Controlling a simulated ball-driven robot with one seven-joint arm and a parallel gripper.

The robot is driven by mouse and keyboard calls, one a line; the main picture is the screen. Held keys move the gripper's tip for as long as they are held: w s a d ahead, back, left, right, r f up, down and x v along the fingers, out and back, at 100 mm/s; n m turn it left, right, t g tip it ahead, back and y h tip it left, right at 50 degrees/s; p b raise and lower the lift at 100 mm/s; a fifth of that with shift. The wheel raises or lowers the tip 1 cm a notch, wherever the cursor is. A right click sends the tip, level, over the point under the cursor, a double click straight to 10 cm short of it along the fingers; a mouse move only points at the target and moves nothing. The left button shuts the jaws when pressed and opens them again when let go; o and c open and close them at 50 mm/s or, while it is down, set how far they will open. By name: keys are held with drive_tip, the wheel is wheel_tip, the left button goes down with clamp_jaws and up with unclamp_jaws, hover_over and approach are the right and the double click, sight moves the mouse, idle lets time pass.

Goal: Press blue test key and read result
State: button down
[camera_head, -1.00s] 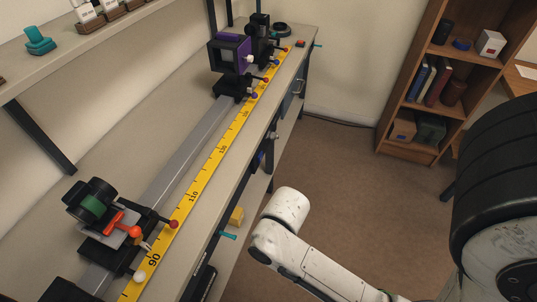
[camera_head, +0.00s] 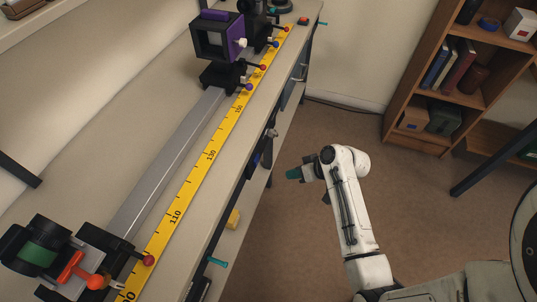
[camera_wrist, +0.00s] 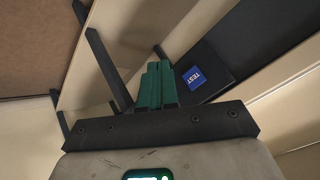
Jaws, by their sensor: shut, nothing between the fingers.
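In the head view my gripper (camera_head: 293,174) points left over the floor, beside the bench.
The bench (camera_head: 75,115) carries a rail (camera_head: 165,172) with a yellow scale (camera_head: 205,160). A purple-and-black unit (camera_head: 218,40) stands at the far end, and a black-and-green lens mount (camera_head: 38,250) at the near left. A bookcase (camera_head: 398,125) stands at the right. Floor between is clear.

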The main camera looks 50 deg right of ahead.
sight(257, 161)
drive_tip(key=shift+d, duration=0.6)
drive_tip(key=w+a+b, duration=0.2)
drive_tip(key=w+a, duration=0.1)
drive_tip(key=w, duration=0.5)
drive_tip(key=shift+w, duration=0.2)
idle(1.9)
drive_tip(key=shift+w+a, duration=0.15)
drive_tip(key=shift+w, duration=0.15)
